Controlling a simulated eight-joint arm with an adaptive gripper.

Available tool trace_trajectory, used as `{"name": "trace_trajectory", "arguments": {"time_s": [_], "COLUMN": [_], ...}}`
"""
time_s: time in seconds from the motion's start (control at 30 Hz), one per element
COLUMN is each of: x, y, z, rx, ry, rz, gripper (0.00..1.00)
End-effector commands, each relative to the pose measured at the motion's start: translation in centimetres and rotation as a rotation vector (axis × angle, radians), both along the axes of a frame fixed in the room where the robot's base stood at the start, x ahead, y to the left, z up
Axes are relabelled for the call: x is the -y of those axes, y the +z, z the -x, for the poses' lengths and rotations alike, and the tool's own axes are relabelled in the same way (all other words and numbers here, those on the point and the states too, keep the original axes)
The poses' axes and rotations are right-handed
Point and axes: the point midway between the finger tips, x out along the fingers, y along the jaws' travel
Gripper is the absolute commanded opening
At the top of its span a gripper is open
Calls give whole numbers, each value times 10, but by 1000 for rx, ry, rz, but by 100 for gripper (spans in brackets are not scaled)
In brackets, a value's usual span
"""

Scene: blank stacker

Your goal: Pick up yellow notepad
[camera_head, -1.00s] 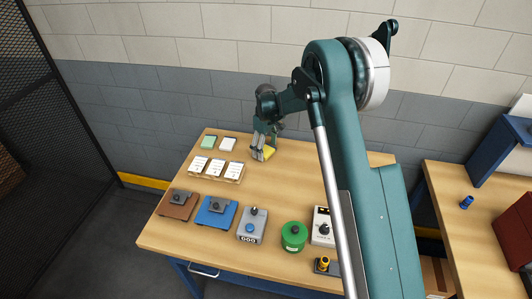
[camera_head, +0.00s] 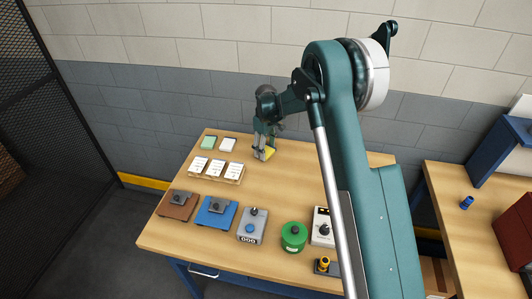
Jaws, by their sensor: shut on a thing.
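The yellow notepad (camera_head: 270,153) is at the back middle of the wooden table, partly hidden by my gripper. My gripper (camera_head: 262,157) points down at it, with its fingers closed on the notepad. At this size I cannot tell whether the notepad is clear of the table top.
A tray with white cards (camera_head: 216,170) lies left of my gripper. A brown device (camera_head: 178,204), a blue device (camera_head: 216,211), a grey counter box (camera_head: 252,225) and a green round tin (camera_head: 294,236) stand along the front. The table middle is clear.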

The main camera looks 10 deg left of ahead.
Motion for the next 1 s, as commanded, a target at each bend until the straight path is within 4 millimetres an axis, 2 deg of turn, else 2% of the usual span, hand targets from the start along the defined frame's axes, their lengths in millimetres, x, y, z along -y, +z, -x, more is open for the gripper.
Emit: {"name": "trace_trajectory", "arguments": {"time_s": [0.17, 0.37, 0.8, 1.0], "x": [0, 0, 0, 0], "y": [1, 13, 75, 94], "z": [0, 0, 0, 0], "rx": [0, 0, 0, 0], "ry": [0, 0, 0, 0], "rz": [0, 0, 0, 0], "gripper": [42, 42, 42, 42]}}
